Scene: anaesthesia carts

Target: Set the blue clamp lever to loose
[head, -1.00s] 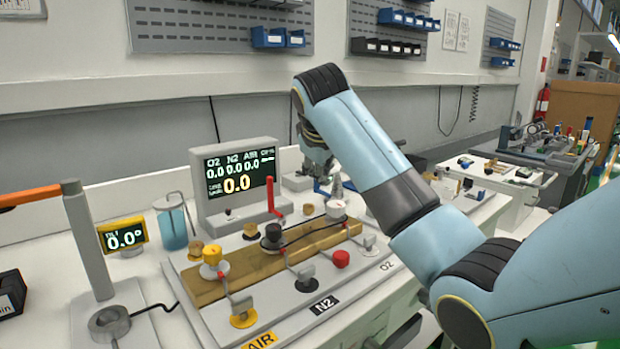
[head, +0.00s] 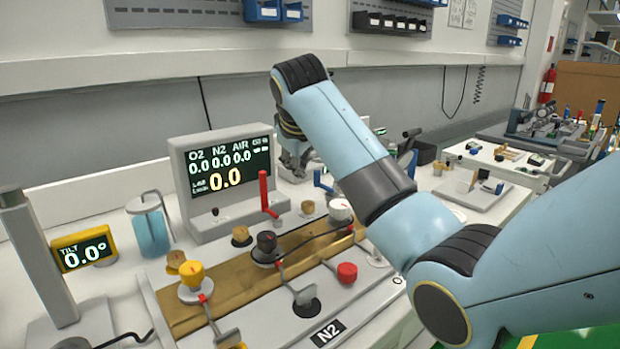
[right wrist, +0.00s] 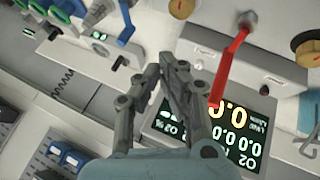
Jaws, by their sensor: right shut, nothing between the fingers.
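A slim blue lever (head: 321,180) shows upright beside my right forearm in the head view, partly hidden by the arm. A long blue handle (right wrist: 127,28), likely the same lever, shows at the top of the right wrist view, just above my fingertips. I cannot tell its setting or whether the fingers touch it. My right gripper (head: 295,168) points down to the right of the gas display. In the right wrist view its fingers (right wrist: 170,62) are closed together with nothing between them. My left gripper is out of view.
A red lever (head: 265,193) stands in front of the gas display (head: 229,170), close to my right gripper. The brass block (head: 235,285) carries several knobs. A blue jar (head: 150,228) and tilt meter (head: 84,249) stand left. Another bench (head: 480,165) lies right.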

